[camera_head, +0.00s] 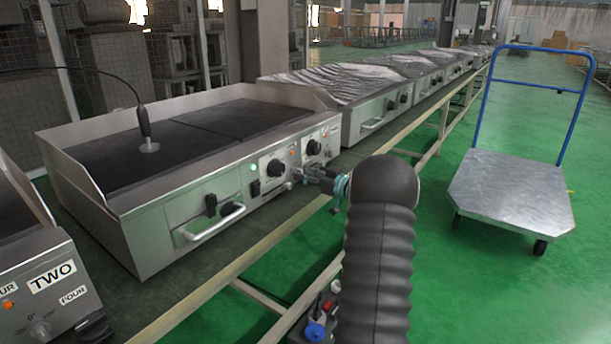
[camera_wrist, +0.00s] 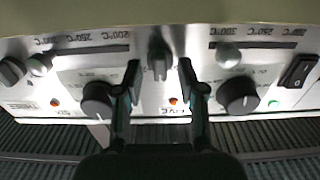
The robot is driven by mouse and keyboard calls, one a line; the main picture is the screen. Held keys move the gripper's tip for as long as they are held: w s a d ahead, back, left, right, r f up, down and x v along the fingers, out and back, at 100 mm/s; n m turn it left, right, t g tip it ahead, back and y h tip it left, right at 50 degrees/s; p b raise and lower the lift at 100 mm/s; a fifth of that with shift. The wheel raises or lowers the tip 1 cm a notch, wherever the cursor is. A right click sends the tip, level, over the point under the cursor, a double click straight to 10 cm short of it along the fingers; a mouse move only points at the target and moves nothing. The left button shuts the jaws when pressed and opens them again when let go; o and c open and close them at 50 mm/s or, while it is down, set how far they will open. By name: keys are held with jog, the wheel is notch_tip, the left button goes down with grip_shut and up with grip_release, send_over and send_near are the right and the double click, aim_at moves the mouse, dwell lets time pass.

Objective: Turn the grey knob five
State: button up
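In the wrist view a small grey knob (camera_wrist: 158,58) sits on the pale control panel, at the upper middle. My gripper (camera_wrist: 159,75) has its two dark fingers apart, one on each side of the knob as seen from the wrist. The gap between them looks empty, and I cannot tell how far the tips are from the panel. A partly covered, upside-down label, seemingly "FIVE" (camera_wrist: 178,113), lies below the knob. In the head view my gripper (camera_head: 298,174) is at the front panel of the griddle (camera_head: 160,228); the grey knob cannot be made out there.
Larger black knobs flank the gripper in the wrist view, left (camera_wrist: 97,100) and right (camera_wrist: 238,95). A black switch (camera_wrist: 299,70) is at far right. In the head view another appliance labelled "TWO" (camera_head: 52,277) stands lower left. A blue-handled cart (camera_head: 515,190) stands right on green floor.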

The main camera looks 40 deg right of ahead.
grip_shut()
jog(key=shift+f+n+b, duration=0.1)
jog(key=shift+n+b, duration=0.2)
jog(key=shift+b, duration=0.05)
jog(key=shift+f+n+b, duration=0.1)
jog(key=shift+n+b, duration=0.8)
jog(key=shift+n, duration=0.1)
jog(key=n+b, duration=0.3)
jog(key=shift+n, duration=0.3)
jog(key=n+b, duration=0.2)
jog(key=shift+a+n, duration=0.1)
jog(key=shift+n, duration=0.2)
jog(key=shift+n+b, duration=1.4)
jog(key=shift+n, duration=0.1)
